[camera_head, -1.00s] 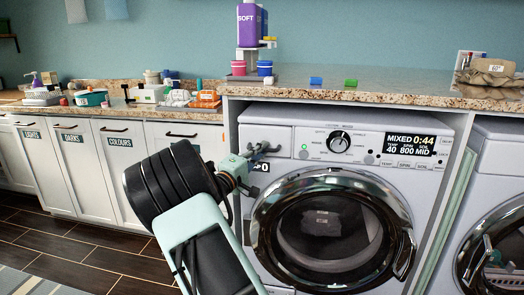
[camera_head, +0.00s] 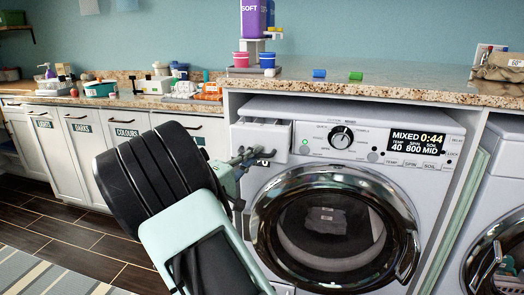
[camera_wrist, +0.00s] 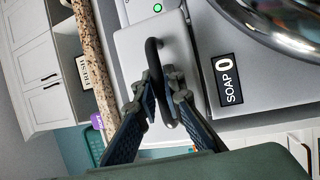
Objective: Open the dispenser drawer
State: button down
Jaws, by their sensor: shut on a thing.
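The dispenser drawer (camera_head: 277,139) is a white box front at the upper left of the washing machine (camera_head: 362,124). It stands out from the machine's front panel, partly open. Its dark bar handle (camera_wrist: 154,52) shows in the wrist view, running across the pale drawer front (camera_wrist: 132,42). My gripper (camera_head: 252,158) is in front of the drawer, shut on the handle. In the wrist view its two fingers (camera_wrist: 164,88) close around the handle from both sides.
The granite counter (camera_head: 400,84) overhangs above the drawer. The round door (camera_head: 333,232) is shut below right, with a "SOAP 0" label (camera_wrist: 230,80) by the drawer. A purple bottle (camera_head: 257,18) and small cups stand on the counter. White cabinets (camera_head: 88,160) line the left.

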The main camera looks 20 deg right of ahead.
jog(key=s+a, duration=0.6)
jog(key=s, duration=0.3)
jog(key=shift+s+a, duration=0.15)
jog(key=c, duration=2.3)
grip_release()
jog(key=shift+a, duration=0.1)
jog(key=v, duration=1.2)
